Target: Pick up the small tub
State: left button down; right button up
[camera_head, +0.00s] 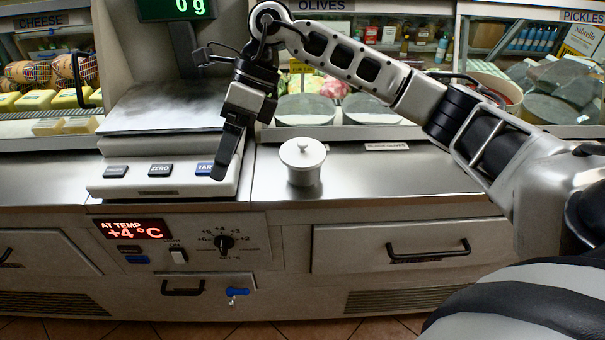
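The small tub (302,164) is white and round, with a knobbed lid. It stands upright on the steel counter, just right of the scale. My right gripper (222,172) hangs from the arm that comes in from the right and points down. It is left of the tub and apart from it in the picture, in front of the scale's buttons. Its fingers overlap in this view, so I cannot see a gap between them. Nothing shows held in it. My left gripper is out of view.
The white scale (140,178), with a steel plate and a display reading 0 g, stands left of the tub. A glass display case with cheese, olives and pickles runs along the back. The steel counter (400,180) right of the tub is clear.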

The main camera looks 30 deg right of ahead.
aim_at(303, 142)
jog(key=w+d+r+m+t+h+b, duration=0.1)
jog(key=d+r+h, duration=0.2)
jog(key=d, duration=0.4)
jog(key=w+d+r+t+h, duration=0.1)
jog(key=d+r+h, duration=0.2)
jog(key=d, duration=0.4)
jog(key=shift+h, duration=0.3)
jog(key=f, duration=0.3)
jog(key=f+b, duration=0.1)
jog(key=f, duration=0.2)
jog(key=f+b, duration=0.1)
jog(key=f, duration=0.2)
jog(key=shift+d+f, duration=0.35)
jog(key=shift+f, duration=0.05)
jog(key=shift+d+f+p, duration=0.15)
jog(key=shift+f+p, duration=0.2)
jog(key=shift+f, duration=2.5)
jog(key=c, duration=0.9)
